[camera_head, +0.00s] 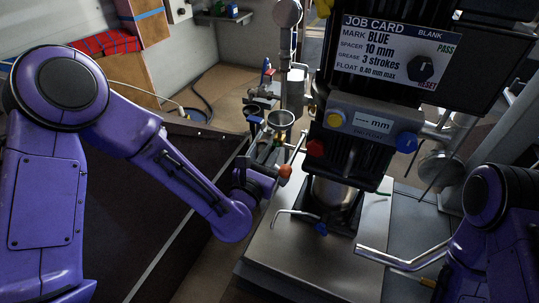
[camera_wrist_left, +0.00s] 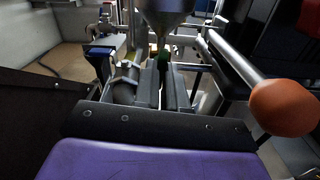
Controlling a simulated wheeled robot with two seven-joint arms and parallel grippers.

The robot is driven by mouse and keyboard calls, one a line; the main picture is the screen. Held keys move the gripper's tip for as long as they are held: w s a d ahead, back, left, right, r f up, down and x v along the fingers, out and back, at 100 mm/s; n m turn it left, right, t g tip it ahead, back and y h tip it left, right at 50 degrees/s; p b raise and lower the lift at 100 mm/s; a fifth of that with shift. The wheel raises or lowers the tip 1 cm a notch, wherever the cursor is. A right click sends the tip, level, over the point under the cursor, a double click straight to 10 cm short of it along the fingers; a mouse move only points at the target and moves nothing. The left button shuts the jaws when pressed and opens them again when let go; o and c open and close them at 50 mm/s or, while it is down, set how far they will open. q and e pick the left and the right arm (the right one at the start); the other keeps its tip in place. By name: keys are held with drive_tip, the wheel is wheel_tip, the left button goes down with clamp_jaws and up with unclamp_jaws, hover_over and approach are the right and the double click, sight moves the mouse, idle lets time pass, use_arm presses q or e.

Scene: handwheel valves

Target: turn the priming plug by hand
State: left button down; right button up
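My left arm reaches in from the left, and its gripper (camera_head: 266,152) is at the pump fittings beside the metal cup (camera_head: 281,119). In the left wrist view the two dark fingers (camera_wrist_left: 164,80) point away from me, close together with a narrow gap. A small green part (camera_wrist_left: 163,59), perhaps the priming plug, shows at their tips, below the metal cup (camera_wrist_left: 165,12). I cannot tell whether the fingers touch it. In the head view the plug is hidden or too small to make out. My right gripper is out of view; only its purple arm shows at lower right.
An orange-red ball knob (camera_head: 285,170) on a metal lever is close to my left gripper; it is large at right in the wrist view (camera_wrist_left: 284,107). A machine head with a job card (camera_head: 397,48) stands right of it, above a metal base plate (camera_head: 310,262).

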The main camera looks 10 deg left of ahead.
use_arm(q)
drive_tip(key=shift+a+n, duration=0.1)
drive_tip(key=shift+n, duration=0.2)
drive_tip(key=c, duration=1.2)
unclamp_jaws()
drive_tip(key=shift+s+a+f+b, duration=0.1)
drive_tip(key=shift+s+a+b, duration=0.1)
drive_tip(key=shift+s, duration=0.8)
drive_tip(key=shift+s+a+r+b, duration=0.1)
drive_tip(key=shift+s+a+b, duration=0.15)
drive_tip(key=shift+s, duration=0.75)
drive_tip(key=shift+s+a+f+b, duration=0.1)
drive_tip(key=shift+s+a+b, duration=0.1)
drive_tip(key=shift+s, duration=0.8)
